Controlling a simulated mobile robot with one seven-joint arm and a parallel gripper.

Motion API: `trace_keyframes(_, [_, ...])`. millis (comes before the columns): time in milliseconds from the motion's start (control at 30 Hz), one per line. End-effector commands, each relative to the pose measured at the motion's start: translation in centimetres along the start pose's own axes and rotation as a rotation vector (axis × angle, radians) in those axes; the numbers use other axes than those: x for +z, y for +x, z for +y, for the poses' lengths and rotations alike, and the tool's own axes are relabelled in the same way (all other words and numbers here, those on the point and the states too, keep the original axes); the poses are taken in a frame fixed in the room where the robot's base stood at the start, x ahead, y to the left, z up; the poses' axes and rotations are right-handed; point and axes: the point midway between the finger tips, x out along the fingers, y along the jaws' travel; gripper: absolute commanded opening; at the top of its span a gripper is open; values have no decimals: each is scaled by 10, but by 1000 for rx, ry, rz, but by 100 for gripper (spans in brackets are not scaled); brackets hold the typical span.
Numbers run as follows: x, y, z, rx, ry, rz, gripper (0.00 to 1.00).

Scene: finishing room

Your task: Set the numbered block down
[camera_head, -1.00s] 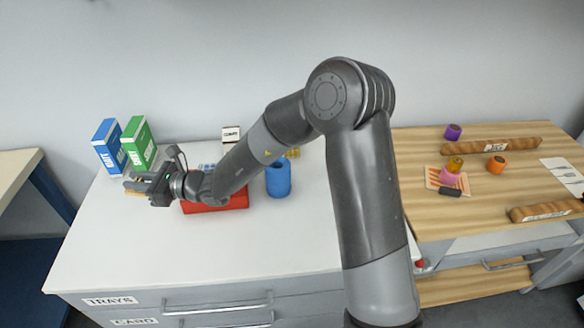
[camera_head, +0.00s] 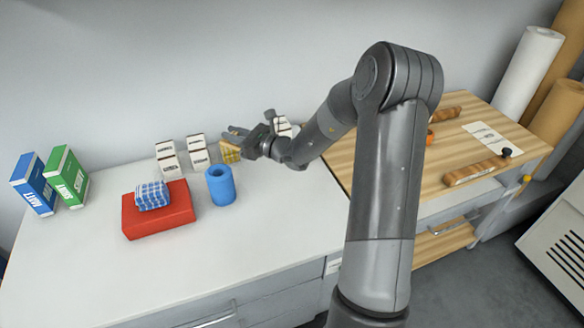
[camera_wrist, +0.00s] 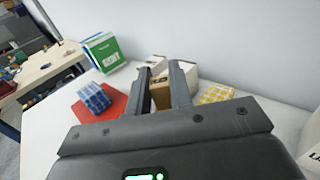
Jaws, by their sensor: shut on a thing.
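My gripper (camera_head: 235,131) is above the back of the white worktop (camera_head: 270,243), near a yellow-and-white patterned block (camera_head: 229,152). In the wrist view my gripper (camera_wrist: 163,82) is shut on a small tan block (camera_wrist: 160,98), which sits between the fingers. I take this as the numbered block, but no number is readable. In the head view the held block is mostly hidden at the fingertips. The patterned block also shows right of the fingers in the wrist view (camera_wrist: 215,94), apart from them.
Several small white labelled boxes (camera_head: 167,165) stand left of my gripper. A red box (camera_head: 160,216) with a blue checked bundle (camera_head: 152,196), a blue cylinder (camera_head: 220,186), and blue and green cartons (camera_head: 68,178) stand further left. The front and middle of the worktop are clear.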

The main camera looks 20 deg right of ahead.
Motion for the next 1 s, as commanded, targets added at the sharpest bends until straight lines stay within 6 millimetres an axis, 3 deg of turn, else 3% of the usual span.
trace_keyframes(33, [0,-23,-23,-43,-2,2,0])
trace_keyframes(200, [1,-95,-81,-161,0,5,0])
trace_keyframes(400, [2,-170,-124,-271,4,7,0])
trace_keyframes(500, [3,-196,-136,-307,5,7,0])
trace_keyframes(733, [4,-241,-153,-369,8,9,0])
trace_keyframes(1000, [-27,-240,-152,-367,14,8,0])
